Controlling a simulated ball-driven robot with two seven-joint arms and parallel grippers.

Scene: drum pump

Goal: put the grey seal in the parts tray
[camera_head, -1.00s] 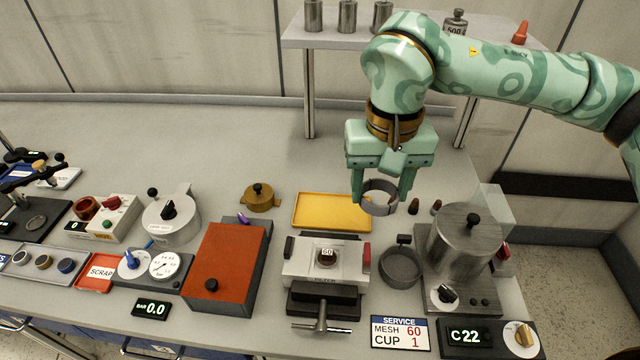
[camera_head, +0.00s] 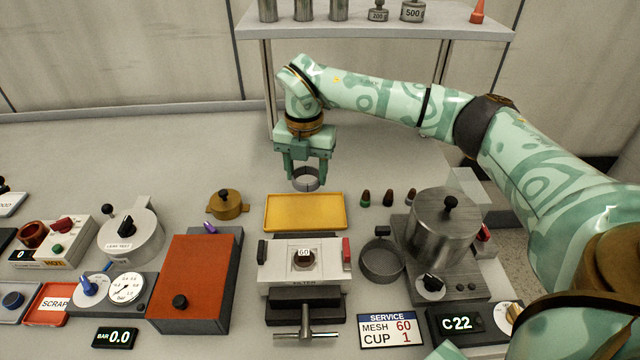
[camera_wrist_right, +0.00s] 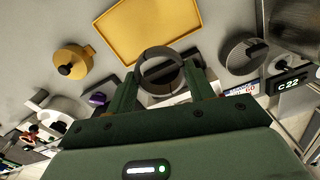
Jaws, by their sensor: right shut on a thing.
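My right gripper (camera_head: 306,174) is shut on a grey ring, the grey seal (camera_head: 307,185), and holds it above the bench by the far edge of the yellow parts tray (camera_head: 285,212). In the right wrist view the seal (camera_wrist_right: 158,54) sits between the two green fingers, with the tray (camera_wrist_right: 118,30) beyond it. The tray looks empty. The seal appears raised clear of the tray; its exact height is hard to tell. My left gripper is out of view.
A brass lidded pot (camera_head: 229,207) stands left of the tray. The filter block marked 60 (camera_head: 283,261) is in front, and a dark round pan (camera_head: 381,263) is to its right. Several small pegs (camera_head: 388,198) stand right of the tray. The bench behind is clear.

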